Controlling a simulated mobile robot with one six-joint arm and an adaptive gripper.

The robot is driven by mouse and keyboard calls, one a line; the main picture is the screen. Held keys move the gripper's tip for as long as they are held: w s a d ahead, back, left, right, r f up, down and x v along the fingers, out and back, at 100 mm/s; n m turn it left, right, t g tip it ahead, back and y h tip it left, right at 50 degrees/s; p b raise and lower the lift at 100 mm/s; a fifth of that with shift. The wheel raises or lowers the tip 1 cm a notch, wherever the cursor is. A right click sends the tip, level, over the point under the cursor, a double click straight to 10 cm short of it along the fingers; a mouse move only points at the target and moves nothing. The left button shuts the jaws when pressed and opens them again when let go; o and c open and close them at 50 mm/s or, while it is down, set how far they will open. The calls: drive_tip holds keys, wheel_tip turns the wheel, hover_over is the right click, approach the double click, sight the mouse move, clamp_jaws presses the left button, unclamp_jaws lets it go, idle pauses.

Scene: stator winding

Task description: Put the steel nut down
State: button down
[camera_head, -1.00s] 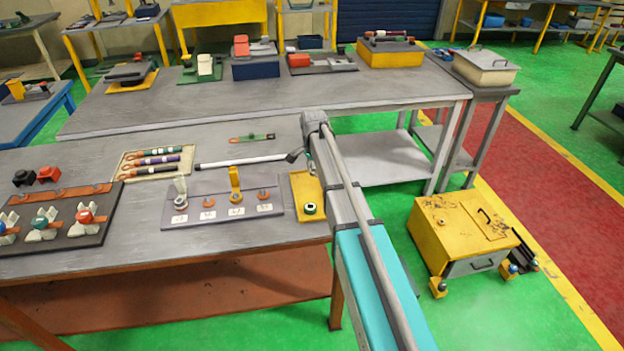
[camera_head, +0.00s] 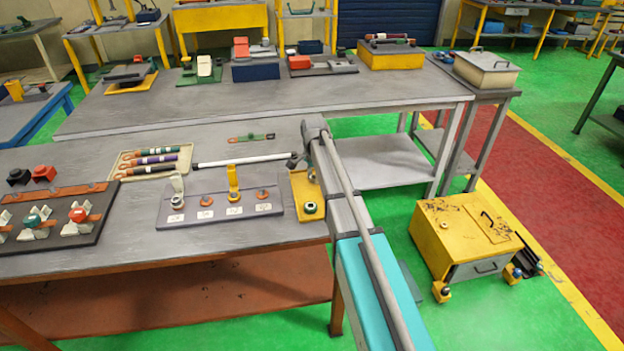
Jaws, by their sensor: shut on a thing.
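My gripper (camera_head: 297,161) is a small dark shape beside my arm's end, above the back of the yellow tray (camera_head: 303,186). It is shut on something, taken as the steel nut. The nut is too small and too hidden by the wrist to make out clearly. A dark ring-shaped piece (camera_head: 310,208) lies at the front of the yellow tray. Left of the tray is a grey board (camera_head: 219,214) with labelled places. It bears a pale upright clip (camera_head: 177,186), a yellow upright clip (camera_head: 233,177) and copper-coloured pieces.
A white rod (camera_head: 238,160) lies behind the board, its right end near my gripper. A beige tray (camera_head: 130,173) holds coloured cylinders. A dark fixture board (camera_head: 57,218) stands at left. A yellow cabinet (camera_head: 440,228) stands on the floor at right.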

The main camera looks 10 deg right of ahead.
drive_tip(key=shift+f, duration=0.15)
drive_tip(key=shift+c, duration=1.7)
unclamp_jaws()
drive_tip(key=shift+r, duration=0.2)
wheel_tip(320, 180, up, 12)
drive_tip(key=p, duration=1.2)
drive_tip(key=s+n, duration=1.2)
drive_tip(key=s, duration=1.7)
drive_tip(key=shift+s+a, duration=0.25)
drive_tip(key=shift+a, duration=0.05)
